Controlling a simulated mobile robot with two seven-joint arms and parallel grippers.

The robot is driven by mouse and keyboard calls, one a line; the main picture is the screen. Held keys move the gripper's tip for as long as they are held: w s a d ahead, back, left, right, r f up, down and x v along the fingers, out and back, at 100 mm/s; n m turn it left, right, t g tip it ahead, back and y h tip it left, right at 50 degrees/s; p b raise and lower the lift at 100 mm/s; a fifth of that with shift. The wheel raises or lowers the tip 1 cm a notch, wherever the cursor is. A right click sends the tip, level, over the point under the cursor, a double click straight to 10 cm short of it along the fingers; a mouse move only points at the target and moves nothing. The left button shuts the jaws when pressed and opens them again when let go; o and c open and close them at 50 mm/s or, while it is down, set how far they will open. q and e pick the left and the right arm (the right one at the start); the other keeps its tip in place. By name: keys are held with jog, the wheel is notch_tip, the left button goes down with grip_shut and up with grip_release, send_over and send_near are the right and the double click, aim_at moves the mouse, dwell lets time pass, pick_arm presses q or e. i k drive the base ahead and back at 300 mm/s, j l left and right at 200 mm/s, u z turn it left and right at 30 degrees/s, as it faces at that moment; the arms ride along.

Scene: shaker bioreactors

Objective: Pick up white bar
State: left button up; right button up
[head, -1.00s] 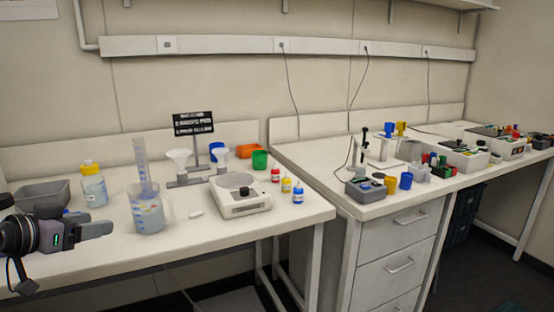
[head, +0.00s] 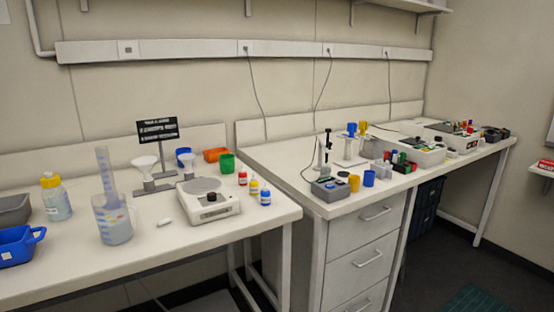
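A small white bar (head: 164,222) lies on the left bench top. It is between the clear beaker (head: 114,222) on its left and the white stirrer plate (head: 209,202) on its right. It lies apart from both. Neither of my grippers shows in the head view now, so I cannot see whether they are open or shut.
A graduated cylinder (head: 105,175) stands at the beaker. White funnels on a stand (head: 150,184) are behind the bar. Small dropper bottles (head: 254,188) stand right of the plate. A blue tray (head: 20,245) is at the far left. The bench front near the bar is clear.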

aim_at(164, 220)
jog(key=i+j+u, duration=0.55)
jog(key=i, duration=0.25)
jog(key=l, duration=1.15)
jog(key=i+l+z, duration=0.1)
jog(key=l, duration=1)
jog(key=i+j, duration=0.2)
